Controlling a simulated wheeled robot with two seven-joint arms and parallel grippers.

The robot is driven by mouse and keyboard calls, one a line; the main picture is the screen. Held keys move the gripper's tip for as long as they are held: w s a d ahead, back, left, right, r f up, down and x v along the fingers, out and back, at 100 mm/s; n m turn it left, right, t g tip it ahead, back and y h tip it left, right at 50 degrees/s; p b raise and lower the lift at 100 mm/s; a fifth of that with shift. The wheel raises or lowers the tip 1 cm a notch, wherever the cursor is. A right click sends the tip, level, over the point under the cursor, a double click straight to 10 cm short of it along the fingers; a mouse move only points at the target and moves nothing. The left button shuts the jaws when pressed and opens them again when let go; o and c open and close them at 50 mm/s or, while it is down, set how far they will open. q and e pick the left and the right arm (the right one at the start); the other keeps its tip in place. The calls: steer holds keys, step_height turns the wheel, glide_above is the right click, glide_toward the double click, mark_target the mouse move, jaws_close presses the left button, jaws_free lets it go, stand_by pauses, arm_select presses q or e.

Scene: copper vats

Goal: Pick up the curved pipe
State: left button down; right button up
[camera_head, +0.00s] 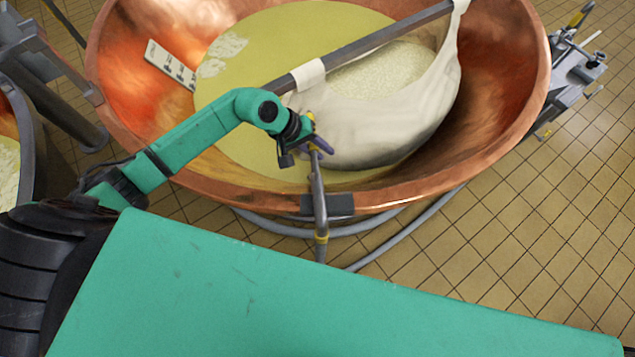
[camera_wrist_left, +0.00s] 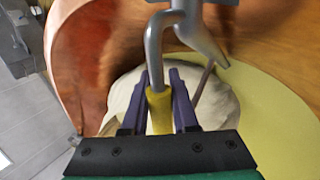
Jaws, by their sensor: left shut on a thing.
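The curved pipe (camera_head: 319,190) is grey with yellow parts. In the head view it runs from my left gripper (camera_head: 314,143) down across the front rim of the copper vat (camera_head: 235,199). In the left wrist view the pipe (camera_wrist_left: 153,45) bends near the top, and its yellow section (camera_wrist_left: 160,110) lies between the purple fingers of my left gripper (camera_wrist_left: 159,85). The fingers are shut on this yellow section. I cannot tell whether the pipe touches the rim. My right gripper is not in view.
The vat holds yellow liquid (camera_head: 240,140) and a white cloth (camera_head: 400,135) of curd hung from a grey bar (camera_head: 390,33). A white scale strip (camera_head: 170,64) is on the inner wall. Metal equipment (camera_head: 575,75) stands right; tiled floor (camera_head: 510,235) is open at lower right.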

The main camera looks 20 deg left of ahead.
arm_select(q)
step_height(320, 180, up, 20)
steer(key=b, duration=0.4)
steer(key=shift+r+b, duration=0.15)
steer(key=shift+b, duration=0.15)
